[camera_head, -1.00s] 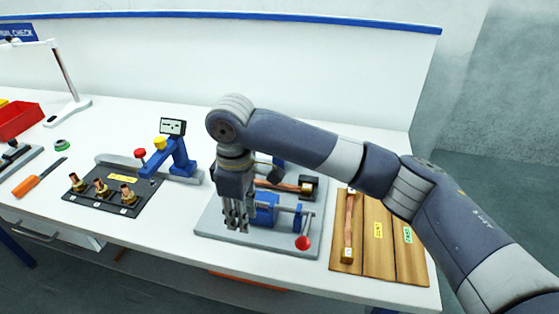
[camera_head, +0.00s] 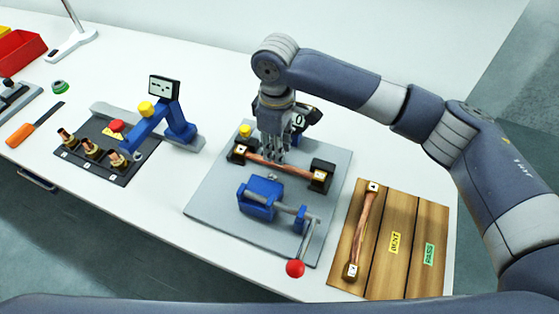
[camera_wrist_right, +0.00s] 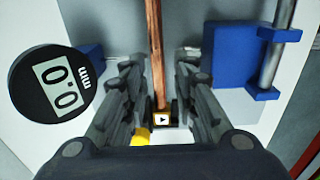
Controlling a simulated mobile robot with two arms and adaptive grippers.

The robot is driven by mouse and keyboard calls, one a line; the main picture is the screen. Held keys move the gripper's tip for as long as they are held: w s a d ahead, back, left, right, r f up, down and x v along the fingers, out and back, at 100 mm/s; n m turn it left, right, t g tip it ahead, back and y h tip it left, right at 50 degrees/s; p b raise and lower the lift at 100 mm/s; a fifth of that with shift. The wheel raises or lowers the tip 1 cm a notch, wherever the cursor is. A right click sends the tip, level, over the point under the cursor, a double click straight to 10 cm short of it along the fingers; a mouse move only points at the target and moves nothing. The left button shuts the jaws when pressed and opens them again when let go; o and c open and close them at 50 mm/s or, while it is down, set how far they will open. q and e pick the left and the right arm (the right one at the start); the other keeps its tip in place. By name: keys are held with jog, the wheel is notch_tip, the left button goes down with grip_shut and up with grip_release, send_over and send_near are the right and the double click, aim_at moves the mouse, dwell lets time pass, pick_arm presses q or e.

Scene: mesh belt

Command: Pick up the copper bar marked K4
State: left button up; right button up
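A copper bar (camera_head: 285,167) with square end blocks lies across two black supports on the grey gauge plate. In the right wrist view this bar (camera_wrist_right: 153,45) runs lengthwise between the fingers, with a gap on both sides. My right gripper (camera_head: 273,153) is open above the bar's middle, pointing down; its fingers (camera_wrist_right: 160,85) straddle the bar in the wrist view. A second copper bar (camera_head: 364,230) lies in the left lane of the wooden board. Marks on the bar ends are too small to read, so I cannot tell which is K4. My left gripper is out of view.
The grey plate (camera_head: 205,205) carries a blue clamp (camera_head: 262,195), a red-knobbed lever (camera_head: 295,268) and a round dial reading 0.0 (camera_wrist_right: 55,88). The wooden board (camera_head: 405,215) has lanes labelled BENT and PASS. A black rack (camera_head: 125,170) holds short copper pieces.

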jog(key=shift+w+d+f+p, duration=0.15)
jog(key=shift+f+p, duration=0.15)
jog(key=shift+f, duration=0.4)
notch_tip(320, 180, down, 4)
jog(key=shift+d+r+p, duration=0.1)
jog(key=shift+r+p, duration=0.1)
jog(key=shift+p, duration=0.5)
jog(key=shift+f, duration=0.45)
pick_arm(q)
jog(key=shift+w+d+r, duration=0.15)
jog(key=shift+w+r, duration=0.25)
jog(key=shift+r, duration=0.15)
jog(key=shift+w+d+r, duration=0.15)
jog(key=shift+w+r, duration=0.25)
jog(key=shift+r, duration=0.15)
pick_arm(e)
grip_shut()
